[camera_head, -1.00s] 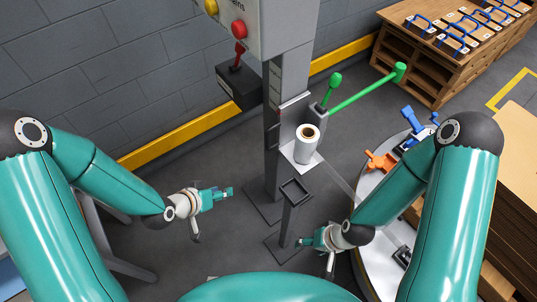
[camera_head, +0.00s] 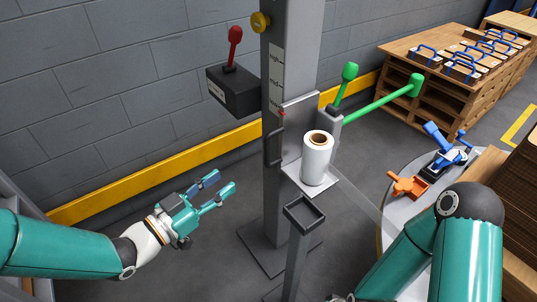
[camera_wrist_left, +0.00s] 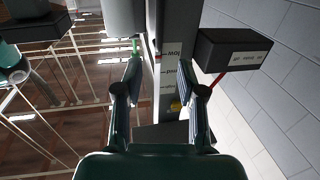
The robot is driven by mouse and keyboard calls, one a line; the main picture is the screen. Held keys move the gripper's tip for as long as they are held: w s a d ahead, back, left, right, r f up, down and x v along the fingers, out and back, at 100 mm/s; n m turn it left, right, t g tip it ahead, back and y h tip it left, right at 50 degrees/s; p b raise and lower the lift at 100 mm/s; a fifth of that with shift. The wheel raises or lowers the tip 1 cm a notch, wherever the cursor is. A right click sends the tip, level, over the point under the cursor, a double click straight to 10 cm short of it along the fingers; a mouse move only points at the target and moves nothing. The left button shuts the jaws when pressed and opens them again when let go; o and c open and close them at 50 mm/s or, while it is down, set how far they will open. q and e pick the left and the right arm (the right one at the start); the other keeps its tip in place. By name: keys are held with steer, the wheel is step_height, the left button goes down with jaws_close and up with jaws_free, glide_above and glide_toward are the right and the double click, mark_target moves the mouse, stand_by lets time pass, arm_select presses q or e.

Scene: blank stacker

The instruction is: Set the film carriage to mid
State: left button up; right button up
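The film carriage (camera_head: 299,166) is a grey bracket on the mast (camera_head: 289,215). It carries an upright white film roll (camera_head: 317,160). A white scale strip (camera_head: 275,83) with high, mid and low marks runs up the mast, and a small red pointer sits near its lowest mark. A red-knobbed lever (camera_head: 234,45) stands on a black box (camera_head: 233,92) left of the mast. My left gripper (camera_head: 221,187) is open and empty, left of the mast and below the box. In the left wrist view, the scale strip (camera_wrist_left: 171,72) shows between its spread fingers. My right gripper is out of view.
Two green-knobbed handles (camera_head: 348,74) (camera_head: 416,84) project beside the carriage. A dark tray on a post (camera_head: 304,212) stands in front of the mast. A round table (camera_head: 398,208) with orange and blue parts lies right. Free floor lies left of the mast.

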mark_target(267, 162)
arm_select(q)
steer(key=b+x, duration=0.2)
steer(key=x, duration=1.3)
steer(key=shift+b, duration=0.3)
jaws_close()
